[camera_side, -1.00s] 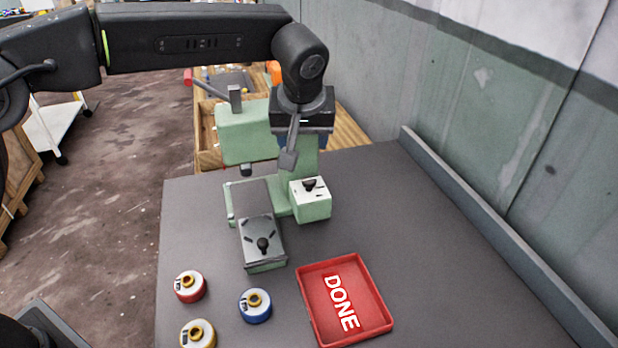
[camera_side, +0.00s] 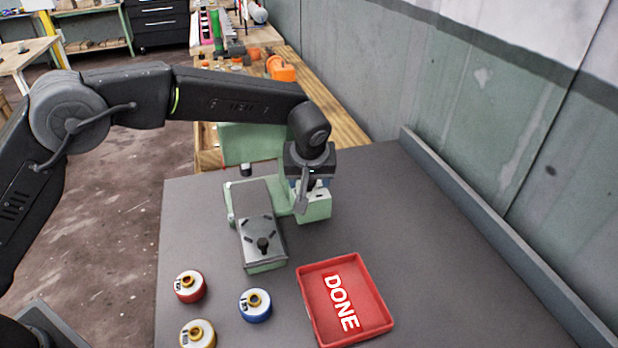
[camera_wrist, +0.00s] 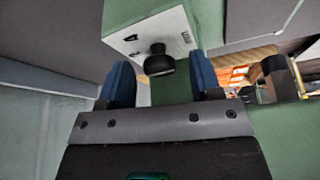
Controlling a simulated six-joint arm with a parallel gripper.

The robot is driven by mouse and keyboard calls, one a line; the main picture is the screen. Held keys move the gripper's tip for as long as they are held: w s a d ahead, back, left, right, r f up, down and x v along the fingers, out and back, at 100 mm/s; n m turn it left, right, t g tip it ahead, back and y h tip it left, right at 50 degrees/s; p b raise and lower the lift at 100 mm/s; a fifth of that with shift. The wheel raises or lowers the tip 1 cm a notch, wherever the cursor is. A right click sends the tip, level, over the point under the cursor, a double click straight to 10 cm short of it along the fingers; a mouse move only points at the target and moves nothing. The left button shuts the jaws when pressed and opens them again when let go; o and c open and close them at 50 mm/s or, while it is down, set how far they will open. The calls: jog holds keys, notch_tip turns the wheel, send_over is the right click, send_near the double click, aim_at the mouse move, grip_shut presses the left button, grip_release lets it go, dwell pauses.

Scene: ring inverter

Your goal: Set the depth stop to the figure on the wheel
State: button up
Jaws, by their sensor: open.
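A green machine stands on the grey bench, with a green box (camera_side: 316,210) at its right side. In the wrist view the box's white face (camera_wrist: 128,37) has small dark marks, too small to read, and a black knob (camera_wrist: 158,62). My gripper (camera_side: 310,190) is over this box in the side view and hides the knob there. In the wrist view its blue fingers are open, one on each side of the knob; I cannot tell whether they touch it. Red (camera_side: 190,287), blue (camera_side: 255,306) and yellow (camera_side: 198,334) ringed round pieces stand in front; their labels are unreadable.
The machine's grey plate (camera_side: 255,228) with a small black knob lies left of the box. A red DONE tray (camera_side: 382,325) is at the front. A raised edge (camera_side: 480,215) runs along the bench's right side. The bench between is clear.

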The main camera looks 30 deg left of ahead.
jog(key=shift+w+f, duration=0.1)
jog(key=shift+f, duration=0.15)
jog(key=shift+c, duration=0.4)
jog(key=c, duration=0.9)
jog(key=shift+o, duration=0.2)
jog(key=n+y, duration=0.1)
jog(key=n, duration=0.1)
jog(key=n+g, duration=0.1)
jog(key=n, duration=0.2)
jog(key=shift+y, duration=0.4)
jog(key=n+g, duration=0.1)
jog(key=n, duration=0.2)
jog(key=n+g, duration=0.1)
jog(key=n, duration=0.2)
jog(key=shift+w+n+g+y, duration=0.15)
jog(key=shift+n+g+y, duration=0.15)
jog(key=shift+n+g, duration=0.1)
